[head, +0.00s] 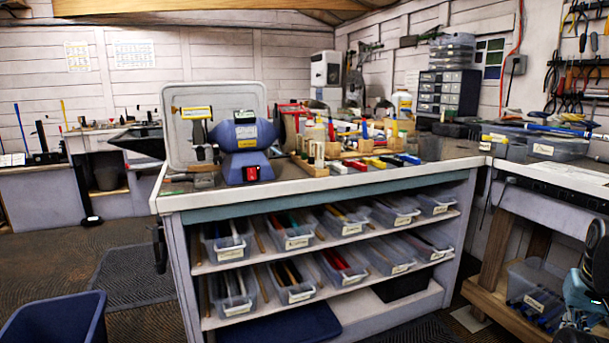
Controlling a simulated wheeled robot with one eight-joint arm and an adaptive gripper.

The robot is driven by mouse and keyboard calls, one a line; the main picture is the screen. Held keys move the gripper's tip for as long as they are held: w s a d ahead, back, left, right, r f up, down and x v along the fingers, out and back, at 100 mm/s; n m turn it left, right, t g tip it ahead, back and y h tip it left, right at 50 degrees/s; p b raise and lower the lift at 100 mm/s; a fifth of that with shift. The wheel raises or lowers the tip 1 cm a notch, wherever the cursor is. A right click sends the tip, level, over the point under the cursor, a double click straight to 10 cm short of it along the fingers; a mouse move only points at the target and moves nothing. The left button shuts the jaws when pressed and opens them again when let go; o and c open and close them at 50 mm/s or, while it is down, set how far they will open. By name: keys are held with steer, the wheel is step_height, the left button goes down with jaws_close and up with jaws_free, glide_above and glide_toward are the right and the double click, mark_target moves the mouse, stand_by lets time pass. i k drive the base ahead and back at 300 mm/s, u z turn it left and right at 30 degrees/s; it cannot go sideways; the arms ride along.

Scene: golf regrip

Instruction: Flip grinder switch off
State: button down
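The bench grinder (243,145) is blue and stands on the front left part of the white-topped workbench. Its switch (251,174) is a red patch in a dark surround, low on the front of the blue base. Whether the switch is set on or off is too small to tell. Part of my arm, black and teal, shows at the lower right edge, cut off by the frame. It is far from the grinder. Its fingers cannot be made out, and I see nothing held.
The workbench (330,190) has shelves of clear bins below. A grey panel (180,115) stands behind the grinder; wooden blocks with coloured items (375,160) are to its right. A blue bin (55,320) sits lower left. A side table (550,190) is at right. Floor before the bench is mostly clear.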

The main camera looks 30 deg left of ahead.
mark_target(251, 173)
steer(key=z, duration=0.75)
steer(key=k, duration=1.95)
steer(key=u, duration=1.05)
steer(key=i, duration=0.5)
steer(key=z, duration=0.1)
